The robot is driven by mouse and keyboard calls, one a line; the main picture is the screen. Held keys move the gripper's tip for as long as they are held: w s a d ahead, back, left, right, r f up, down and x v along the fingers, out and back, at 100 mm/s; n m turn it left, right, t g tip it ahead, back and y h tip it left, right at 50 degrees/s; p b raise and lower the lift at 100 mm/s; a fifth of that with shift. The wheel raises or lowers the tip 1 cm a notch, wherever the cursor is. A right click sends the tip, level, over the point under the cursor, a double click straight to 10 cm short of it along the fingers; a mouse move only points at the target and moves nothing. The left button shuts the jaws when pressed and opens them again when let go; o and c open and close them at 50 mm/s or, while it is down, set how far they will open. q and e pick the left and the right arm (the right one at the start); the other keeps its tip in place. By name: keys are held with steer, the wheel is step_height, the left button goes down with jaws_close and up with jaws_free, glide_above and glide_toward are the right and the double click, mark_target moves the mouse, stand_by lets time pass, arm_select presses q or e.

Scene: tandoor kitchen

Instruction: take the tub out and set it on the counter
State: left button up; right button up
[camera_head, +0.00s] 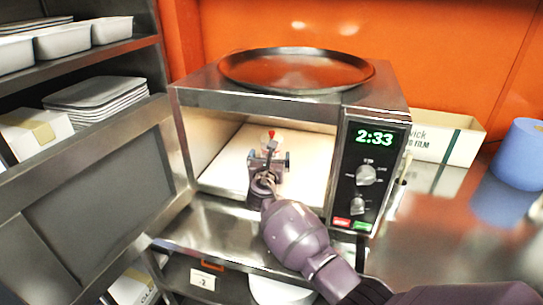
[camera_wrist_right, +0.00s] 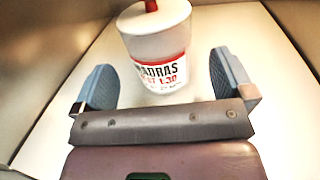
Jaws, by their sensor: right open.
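The tub (camera_wrist_right: 158,60) is a white round container with a red knob on its lid and a printed label. It stands upright on the light floor inside the microwave (camera_head: 290,100). In the head view it is mostly hidden behind my right gripper (camera_head: 269,162), with its red knob (camera_head: 271,134) showing above. My right gripper reaches into the cavity. In the right wrist view its two blue-grey fingers (camera_wrist_right: 163,66) are spread wide, one on each side of the tub's lower part, with gaps between. My left gripper is not in view.
The microwave door (camera_head: 105,185) is open to the left. A round tray (camera_head: 298,72) lies on top of the microwave. The steel counter (camera_head: 435,240) at right has free room in front of a film box (camera_head: 440,138) and a blue roll (camera_head: 520,153). Shelves with white containers (camera_head: 60,40) stand at left.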

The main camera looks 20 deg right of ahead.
steer(key=b+x, duration=0.1)
steer(key=x, duration=0.1)
steer(key=f+b+x, duration=0.1)
steer(key=shift+w+d, duration=0.2)
steer(key=shift+w, duration=0.2)
steer(key=shift+w+d+r, duration=0.1)
steer(key=shift+w+d, duration=0.05)
steer(key=shift+w, duration=0.2)
steer(key=shift+w+d+r+b, duration=0.2)
steer(key=shift+w+r+b, duration=0.05)
steer(key=shift+w+b, duration=0.1)
steer(key=shift+r, duration=0.1)
steer(key=c, duration=1.1)
steer(key=shift+s, duration=0.1)
